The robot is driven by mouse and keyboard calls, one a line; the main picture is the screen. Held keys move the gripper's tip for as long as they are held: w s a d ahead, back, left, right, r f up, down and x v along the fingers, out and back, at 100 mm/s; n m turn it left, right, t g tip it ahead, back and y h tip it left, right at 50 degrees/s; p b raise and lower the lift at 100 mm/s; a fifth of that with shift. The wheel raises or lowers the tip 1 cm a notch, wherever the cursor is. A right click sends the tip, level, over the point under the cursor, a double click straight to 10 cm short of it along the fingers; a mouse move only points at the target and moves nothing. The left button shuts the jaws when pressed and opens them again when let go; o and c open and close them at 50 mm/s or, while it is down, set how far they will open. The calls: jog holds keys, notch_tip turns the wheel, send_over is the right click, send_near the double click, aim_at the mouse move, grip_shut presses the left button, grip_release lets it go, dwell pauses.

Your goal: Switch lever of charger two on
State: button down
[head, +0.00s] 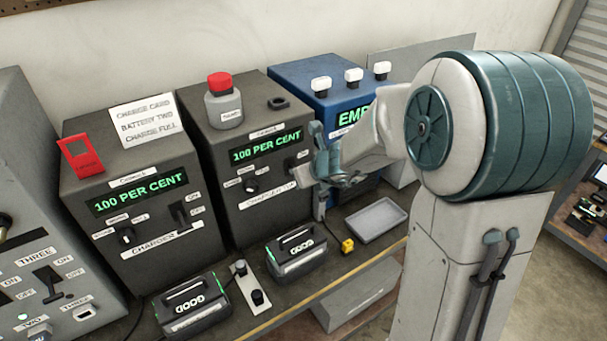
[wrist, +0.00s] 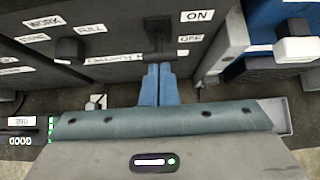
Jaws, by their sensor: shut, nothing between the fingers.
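Two dark grey chargers stand side by side in the head view, a left one (head: 130,213) and a right one (head: 262,185), both showing 100 PER CENT. Their name plates are too small to read surely. My gripper (head: 309,172) is at the front of the right charger, by its ON/OFF lever. In the wrist view the blue fingers (wrist: 158,72) are together and empty, just below the dark lever (wrist: 158,32). The ON label (wrist: 198,16) is above the OFF label (wrist: 190,38), right of the lever. Whether fingers touch it, and the lever's exact setting, I cannot tell.
Two batteries (head: 191,303) (head: 297,254) lie before the chargers, with a small switch plate (head: 250,287) between them. A grey tray (head: 376,220) and a yellow block (head: 347,246) are to the right. A blue unit (head: 318,74) stands close beside the right charger.

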jog(key=shift+w+r, duration=0.1)
jog(key=shift+r, duration=0.3)
jog(key=w+r+p+v, duration=0.1)
jog(key=p+v, duration=0.6)
jog(key=v, duration=0.2)
jog(key=shift+s+a+r, duration=0.15)
jog(key=shift+s+r, duration=0.05)
jog(key=shift+r, duration=0.15)
